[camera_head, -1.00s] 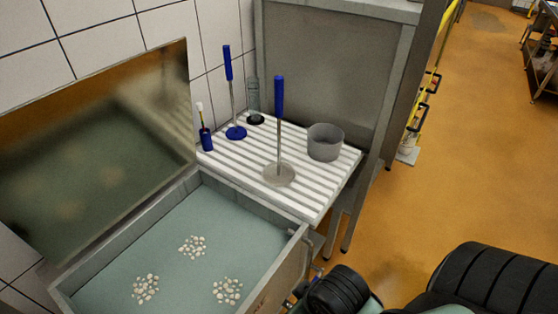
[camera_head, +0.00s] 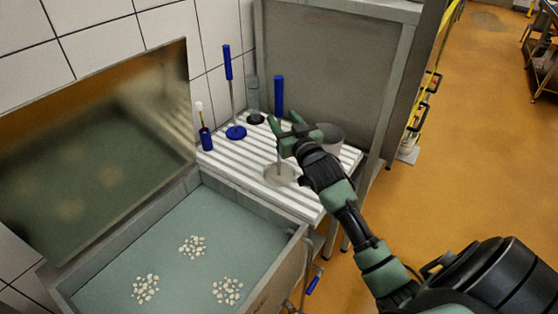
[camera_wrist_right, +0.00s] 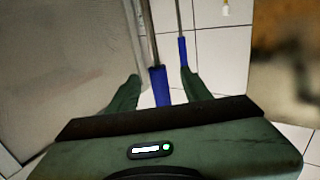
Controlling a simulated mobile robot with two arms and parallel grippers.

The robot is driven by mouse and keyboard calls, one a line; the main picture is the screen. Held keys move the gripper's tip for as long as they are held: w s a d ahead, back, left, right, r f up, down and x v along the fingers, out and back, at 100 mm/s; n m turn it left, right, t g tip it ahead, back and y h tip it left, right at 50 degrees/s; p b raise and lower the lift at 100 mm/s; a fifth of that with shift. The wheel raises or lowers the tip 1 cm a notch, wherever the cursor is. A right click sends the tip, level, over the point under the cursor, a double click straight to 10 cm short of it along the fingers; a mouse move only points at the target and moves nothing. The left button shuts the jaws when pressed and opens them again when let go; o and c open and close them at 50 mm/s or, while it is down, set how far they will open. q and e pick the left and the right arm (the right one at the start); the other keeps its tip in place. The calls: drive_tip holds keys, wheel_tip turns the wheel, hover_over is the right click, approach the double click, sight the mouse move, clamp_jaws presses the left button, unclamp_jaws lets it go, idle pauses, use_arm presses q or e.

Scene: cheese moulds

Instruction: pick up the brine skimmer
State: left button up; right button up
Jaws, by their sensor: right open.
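The brine skimmer, a blue handle (camera_head: 279,92) on a thin rod with a flat grey disc (camera_head: 278,176), stands upright on the white ribbed drainboard (camera_head: 308,207). My right gripper (camera_head: 286,121) is open and empty at its rod, just below the blue handle. The gripper hides part of the rod. In the right wrist view the blue handle (camera_wrist_right: 160,86) shows between my two open fingers (camera_wrist_right: 160,92); whether they touch it I cannot tell. A second blue-handled tool (camera_head: 229,64) with a blue disc stands farther back. My left gripper is out of view.
A grey round mould (camera_head: 334,135) stands right of the skimmer, partly behind my gripper. A clear cylinder (camera_head: 253,92) and a small blue holder (camera_head: 206,140) stand at the back. A vat (camera_head: 160,237) of liquid with white clusters lies in front. A grey panel (camera_head: 325,75) rises behind.

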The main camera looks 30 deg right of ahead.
drive_tip(key=shift+w+d+r, duration=0.15)
drive_tip(key=shift+w+r, duration=0.1)
drive_tip(key=shift+w, duration=0.6)
drive_tip(key=w+p, duration=0.1)
drive_tip(key=w, duration=0.1)
drive_tip(key=w+d+p, duration=0.1)
drive_tip(key=w, duration=0.1)
drive_tip(key=shift+d+r, duration=0.1)
drive_tip(key=shift+r, duration=0.05)
drive_tip(key=shift+w+p, duration=0.3)
drive_tip(key=shift+w, duration=0.35)
clamp_jaws()
